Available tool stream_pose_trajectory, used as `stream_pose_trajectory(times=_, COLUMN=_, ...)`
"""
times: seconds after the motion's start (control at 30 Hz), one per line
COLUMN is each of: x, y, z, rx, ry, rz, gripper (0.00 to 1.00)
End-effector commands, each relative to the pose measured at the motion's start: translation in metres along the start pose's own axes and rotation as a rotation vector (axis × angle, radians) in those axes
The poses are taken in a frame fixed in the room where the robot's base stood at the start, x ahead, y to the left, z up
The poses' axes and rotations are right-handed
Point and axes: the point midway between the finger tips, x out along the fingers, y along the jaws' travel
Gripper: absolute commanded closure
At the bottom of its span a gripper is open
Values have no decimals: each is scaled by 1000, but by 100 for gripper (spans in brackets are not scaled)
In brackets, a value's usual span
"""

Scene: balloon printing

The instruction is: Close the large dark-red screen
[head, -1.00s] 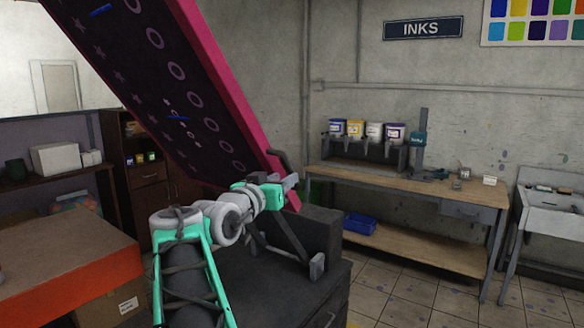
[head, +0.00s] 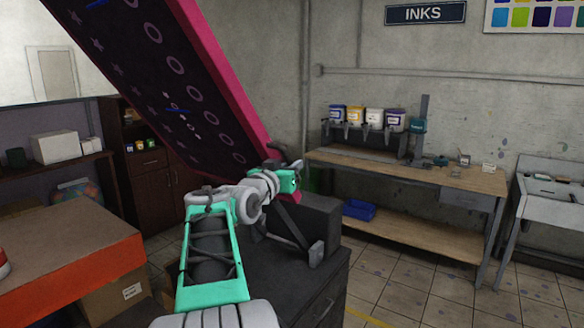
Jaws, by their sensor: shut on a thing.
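The large dark-red screen (head: 192,82) is tilted up steeply at the upper left, its underside with rings and stars facing me. Its pinkish-red frame edge (head: 222,72) runs down to the right toward the dark grey press base. My gripper (head: 292,176) is at the lower right end of the screen, shut at a dark handle (head: 284,155) there. My wrist hides most of the contact between the jaws and the handle.
An orange-edged table (head: 70,270) stands at the left front. The dark press cabinet (head: 300,275) is below my arm. A wooden workbench (head: 410,171) with ink dispensers (head: 366,120) stands at the right, and a sink (head: 550,200) beyond it. Tiled floor lies between.

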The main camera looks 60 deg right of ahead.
Motion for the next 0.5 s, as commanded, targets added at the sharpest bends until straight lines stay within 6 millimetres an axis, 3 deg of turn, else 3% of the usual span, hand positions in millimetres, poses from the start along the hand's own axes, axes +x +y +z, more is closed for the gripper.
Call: stream_pose_trajectory(times=0.5, x=0, y=0, z=0, rx=0, ry=0, rz=0, gripper=100)
